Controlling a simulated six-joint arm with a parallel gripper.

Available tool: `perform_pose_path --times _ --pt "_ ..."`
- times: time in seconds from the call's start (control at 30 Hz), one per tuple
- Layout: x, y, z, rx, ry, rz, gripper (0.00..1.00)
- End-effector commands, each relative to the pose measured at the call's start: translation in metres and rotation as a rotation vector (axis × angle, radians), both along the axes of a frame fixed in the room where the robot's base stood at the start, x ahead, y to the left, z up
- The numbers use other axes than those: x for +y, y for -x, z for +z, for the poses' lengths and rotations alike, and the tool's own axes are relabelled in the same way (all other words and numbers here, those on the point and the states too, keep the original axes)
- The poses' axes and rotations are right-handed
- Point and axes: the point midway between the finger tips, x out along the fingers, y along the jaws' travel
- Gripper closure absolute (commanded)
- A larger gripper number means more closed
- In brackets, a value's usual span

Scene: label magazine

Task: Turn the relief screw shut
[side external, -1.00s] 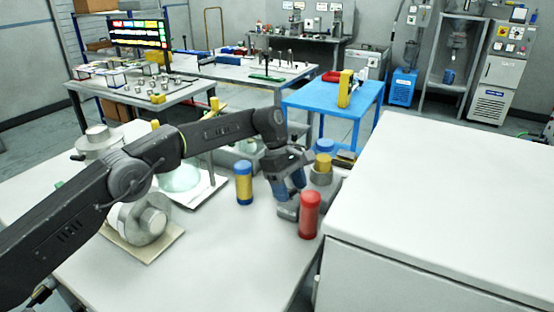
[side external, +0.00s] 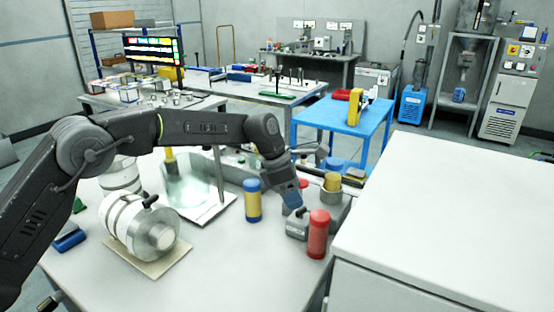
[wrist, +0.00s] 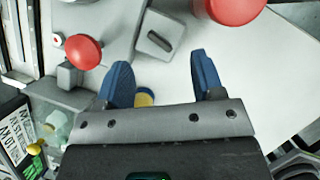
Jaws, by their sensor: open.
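A small grey block (side external: 297,226) with a dark bar-shaped handle on top stands on the white table, just behind a red cylinder. In the wrist view the same block (wrist: 160,36) lies ahead of my fingers, and its dark bar (wrist: 160,41) runs diagonally. The bar may be the relief screw; no label confirms it. My gripper (wrist: 163,74) is open, with two blue fingers apart and nothing between them in grip. In the side view my gripper (side external: 290,197) points down close above and behind the block. I cannot tell whether the fingers touch it.
The red cylinder (side external: 318,238) stands close in front. A red knob (wrist: 84,52) sits on a grey fixture left of the block. A large white cabinet (side external: 440,220) is at right.

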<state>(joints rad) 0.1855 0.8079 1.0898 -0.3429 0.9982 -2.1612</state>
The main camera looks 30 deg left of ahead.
Motion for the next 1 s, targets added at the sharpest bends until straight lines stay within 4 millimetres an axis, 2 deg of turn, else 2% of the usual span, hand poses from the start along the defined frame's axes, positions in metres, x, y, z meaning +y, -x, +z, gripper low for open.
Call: perform_pose_path --times 0.03,0.47,1.0 --pt "0.004 0.002 0.011 -0.004 0.000 0.002 0.38" --pt "0.031 0.018 0.087 -0.005 0.000 0.001 0.38" --pt "0.030 0.018 0.084 -0.209 -0.130 -0.595 0.38"
